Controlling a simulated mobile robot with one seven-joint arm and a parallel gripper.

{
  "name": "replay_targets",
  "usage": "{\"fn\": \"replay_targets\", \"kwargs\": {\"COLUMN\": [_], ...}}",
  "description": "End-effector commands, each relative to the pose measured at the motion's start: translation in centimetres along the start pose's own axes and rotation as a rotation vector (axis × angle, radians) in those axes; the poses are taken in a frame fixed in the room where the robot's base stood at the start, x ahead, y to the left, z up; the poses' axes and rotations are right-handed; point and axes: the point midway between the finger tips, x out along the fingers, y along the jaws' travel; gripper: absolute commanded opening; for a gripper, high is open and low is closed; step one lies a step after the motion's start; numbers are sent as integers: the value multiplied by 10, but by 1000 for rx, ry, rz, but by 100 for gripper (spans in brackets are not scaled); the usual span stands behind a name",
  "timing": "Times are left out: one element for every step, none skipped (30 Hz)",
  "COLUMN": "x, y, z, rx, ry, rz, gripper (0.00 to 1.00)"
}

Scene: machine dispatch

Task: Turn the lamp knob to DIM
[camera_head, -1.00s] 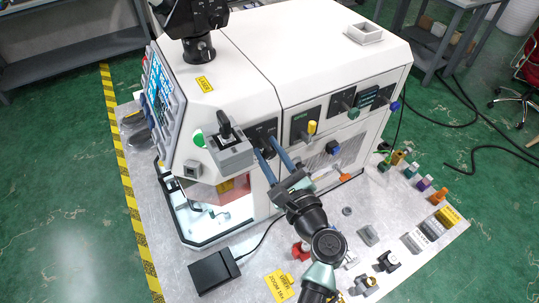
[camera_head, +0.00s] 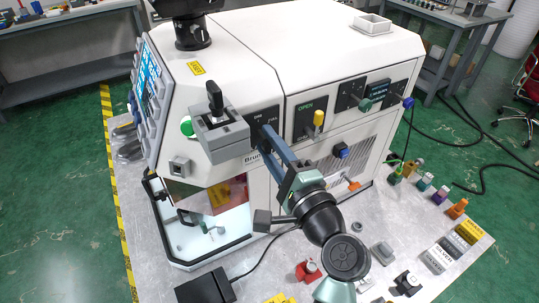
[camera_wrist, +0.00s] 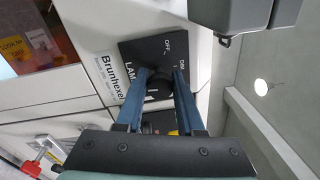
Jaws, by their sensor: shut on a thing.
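The black lamp panel (camera_wrist: 145,50) is on the machine's white front; OFF, DIM and part of LAMP can be read in the wrist view. It also shows in the head view (camera_head: 261,116), partly behind my fingers. The dark lamp knob (camera_wrist: 158,85) sits between my two blue fingers, mostly hidden by them. My gripper (camera_wrist: 160,78) is shut on this knob, and it also shows in the head view (camera_head: 268,137). I cannot tell exactly which mark the knob points to.
A grey box with a black lever (camera_head: 220,128) juts out just left of my fingers. To the right are a yellow-handled switch (camera_head: 318,119), a green knob (camera_head: 364,104) and a blue knob (camera_head: 341,151). Several small parts lie on the bench below.

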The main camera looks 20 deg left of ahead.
Motion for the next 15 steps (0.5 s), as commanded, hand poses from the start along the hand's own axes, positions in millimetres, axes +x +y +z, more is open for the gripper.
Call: {"fn": "replay_targets", "kwargs": {"x": [0, 0, 0, 0, 0, 0, 0, 0, 0, 0, 0, 0, 0, 0, 0], "y": [2, 2, 1, 1, 1, 1, 0, 0, 0, 0, 0, 0, -1, -1, -1], "z": [-1, -1, -1, -1, -1, -1, 0, 0, 0, 0, 0, 0, 0, 0, 0], "rx": [-22, -33, -47, -56, -64, -72, -77, -82, -86, -89, -92, -94, -95, -96, -97], "ry": [0, -1, -2, -3, -4, -4, -5, -5, -6, -6, -6, -6, -6, -6, -6], "rz": [-3, -3, -3, -3, -3, -3, -3, -3, -4, -3, -3, -3, -3, -3, -3], "gripper": [0, 0, 0, 0, 0, 0, 0, 0, 0, 0, 0, 0, 0, 0, 0]}}
